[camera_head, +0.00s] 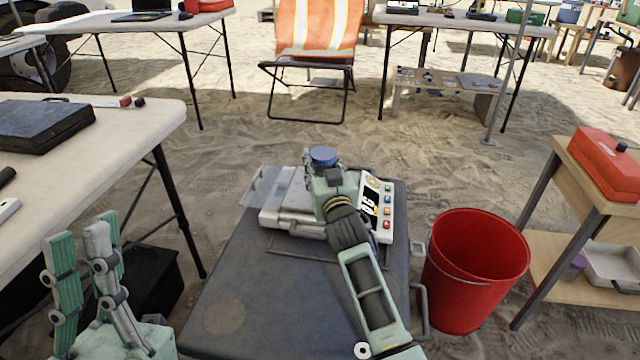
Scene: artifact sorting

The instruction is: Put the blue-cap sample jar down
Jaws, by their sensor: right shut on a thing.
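The blue-cap sample jar shows only as its blue cap (323,155), just beyond my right gripper (318,170). My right gripper is shut on the jar, and its body is mostly hidden by the gripper. The jar is at the white scale-like device (283,205) with coloured buttons, over its top plate. I cannot tell whether the jar touches the plate. The device sits on a dark grey case-like surface (265,290). My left gripper (84,245) is at the lower left, raised, with its fingers apart and nothing between them.
A red bucket (470,265) stands right of the dark surface. A wooden stand (570,190) with a red box (600,160) is at the right. A white table (150,115) with a dark case (45,122) is at the left. An orange chair (318,35) stands behind on sand.

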